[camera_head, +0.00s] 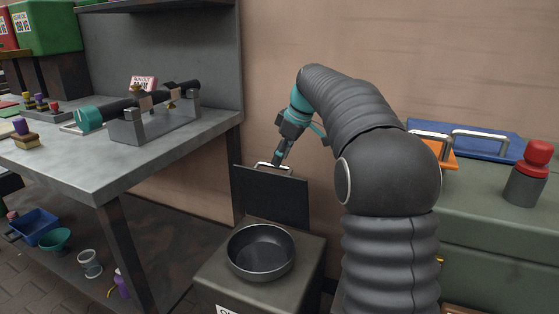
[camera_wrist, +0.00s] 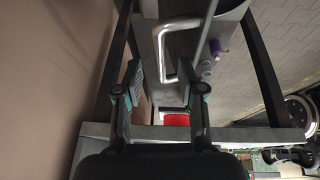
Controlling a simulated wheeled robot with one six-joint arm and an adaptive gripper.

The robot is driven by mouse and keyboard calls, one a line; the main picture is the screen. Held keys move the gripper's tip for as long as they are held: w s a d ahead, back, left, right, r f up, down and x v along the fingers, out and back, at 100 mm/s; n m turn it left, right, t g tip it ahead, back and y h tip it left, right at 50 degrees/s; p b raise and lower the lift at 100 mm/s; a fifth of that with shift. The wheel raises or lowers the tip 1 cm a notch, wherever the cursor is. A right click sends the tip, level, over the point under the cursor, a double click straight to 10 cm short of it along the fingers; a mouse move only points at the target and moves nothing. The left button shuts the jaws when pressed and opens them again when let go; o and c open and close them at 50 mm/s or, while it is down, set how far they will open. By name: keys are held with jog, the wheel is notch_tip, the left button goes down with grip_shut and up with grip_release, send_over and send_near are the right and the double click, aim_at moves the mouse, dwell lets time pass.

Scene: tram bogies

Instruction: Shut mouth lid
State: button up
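The mouth lid (camera_head: 270,196) is a dark flat plate standing upright, open, behind the round mouth (camera_head: 261,251) on a grey-green box. A pale bar handle (camera_head: 273,167) sits at the lid's top edge. My gripper (camera_head: 280,158) is at the handle, pointing down from above. In the wrist view my gripper (camera_wrist: 168,80) has its fingers apart, with the bent handle (camera_wrist: 164,50) showing between and beyond them. I cannot tell whether a finger touches the handle.
A metal workbench (camera_head: 185,147) with a clamped rod stands to the left. A green cabinet (camera_head: 490,215) with a blue tray (camera_head: 490,143) and a red-topped cylinder (camera_head: 532,172) is to the right. The wall is close behind the lid. The space above the mouth is clear.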

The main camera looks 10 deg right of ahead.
jog(key=shift+x, duration=1)
grip_shut()
jog(key=shift+s+a+f, duration=0.1)
